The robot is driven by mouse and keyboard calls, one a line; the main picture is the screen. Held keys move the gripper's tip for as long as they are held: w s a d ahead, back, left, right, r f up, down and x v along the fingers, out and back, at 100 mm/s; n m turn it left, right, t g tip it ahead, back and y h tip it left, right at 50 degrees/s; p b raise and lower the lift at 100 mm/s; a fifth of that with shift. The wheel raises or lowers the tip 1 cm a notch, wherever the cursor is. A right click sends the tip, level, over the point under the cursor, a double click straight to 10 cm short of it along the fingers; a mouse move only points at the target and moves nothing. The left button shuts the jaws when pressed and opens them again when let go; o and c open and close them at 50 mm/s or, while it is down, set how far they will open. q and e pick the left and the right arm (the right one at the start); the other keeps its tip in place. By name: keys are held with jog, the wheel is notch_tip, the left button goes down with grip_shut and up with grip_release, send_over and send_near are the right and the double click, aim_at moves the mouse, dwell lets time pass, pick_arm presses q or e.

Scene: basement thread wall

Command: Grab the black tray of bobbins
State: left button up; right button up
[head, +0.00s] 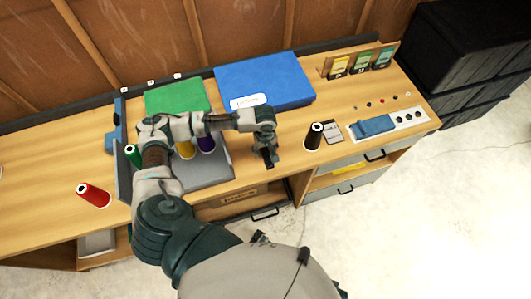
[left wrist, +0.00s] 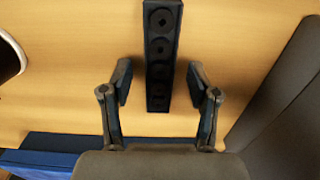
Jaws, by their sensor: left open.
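The black tray of bobbins (left wrist: 163,22) is a narrow dark strip with several round black bobbins in a row. In the left wrist view it lies on the wooden bench, its near end between my fingers. My left gripper (left wrist: 160,75) is open, one finger on each side of the tray with gaps visible. In the head view my left gripper (head: 268,157) points down over the bench front, and I cannot make the tray out from it there. My right gripper is not in view.
A grey box (head: 213,176) with thread spools stands left of the gripper. A blue case (head: 270,80) and a green case (head: 178,96) lie behind. Open bench (head: 50,170) lies at left.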

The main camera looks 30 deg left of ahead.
pick_arm(q)
jog(key=shift+f, duration=0.3)
jog(key=c, duration=1)
jog(key=shift+r, duration=0.1)
